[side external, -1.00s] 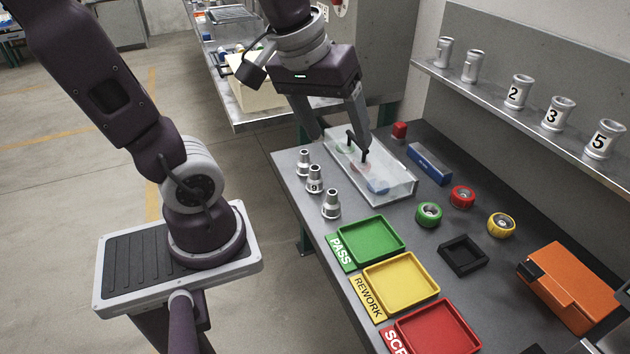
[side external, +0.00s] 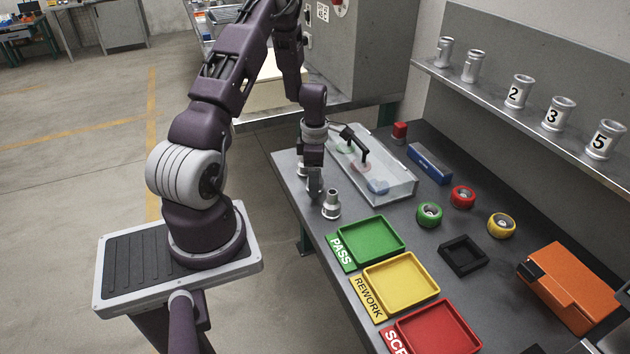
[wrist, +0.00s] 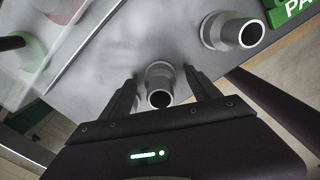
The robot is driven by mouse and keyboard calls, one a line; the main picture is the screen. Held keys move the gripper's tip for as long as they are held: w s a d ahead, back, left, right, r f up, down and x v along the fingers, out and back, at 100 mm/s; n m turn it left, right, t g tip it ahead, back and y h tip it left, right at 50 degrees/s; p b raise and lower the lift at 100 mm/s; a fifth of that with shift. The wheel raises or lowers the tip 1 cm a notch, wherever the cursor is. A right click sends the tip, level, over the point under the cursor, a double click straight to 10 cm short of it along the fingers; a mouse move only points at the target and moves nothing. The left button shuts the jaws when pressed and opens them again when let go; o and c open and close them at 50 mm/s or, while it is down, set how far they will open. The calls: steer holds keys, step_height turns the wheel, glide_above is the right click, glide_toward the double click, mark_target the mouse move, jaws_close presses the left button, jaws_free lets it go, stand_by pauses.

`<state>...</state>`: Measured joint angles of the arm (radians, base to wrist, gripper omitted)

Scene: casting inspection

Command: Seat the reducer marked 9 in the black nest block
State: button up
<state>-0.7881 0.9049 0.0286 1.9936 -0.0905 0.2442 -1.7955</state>
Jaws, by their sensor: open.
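The reducer in the middle of the front row, which showed a 9 earlier, is now mostly hidden behind my gripper (side external: 314,188) in the side view. In the wrist view a grey reducer (wrist: 160,76) stands between the two fingers of my gripper (wrist: 159,84), its open end facing the camera. The fingers are open, with one on each side, and gaps seem to remain. No number shows on it now. The black nest block (side external: 461,267), a square block with an empty recess, lies on the bench right of the yellow tray.
Another reducer (side external: 331,206) stands close by, towards the green PASS tray (side external: 338,252); one more (side external: 302,170) is partly hidden behind my gripper. A clear lidded box (side external: 400,190) with a black handle is just right. Tape rolls (side external: 429,214) stand near the nest block.

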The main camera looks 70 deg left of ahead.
steer(key=shift+f, duration=0.25)
jaws_close()
step_height(320, 180, up, 15)
steer(key=w+d+m, duration=0.8)
steer(key=w+d, duration=1)
steer(key=w+d+m, duration=0.2)
steer(key=d, duration=0.7)
steer(key=w+d+m, duration=0.2)
steer(key=d+m, duration=0.1)
steer(key=d, duration=0.5)
steer(key=shift+s+f, duration=0.2)
steer(key=shift+f, duration=2.55)
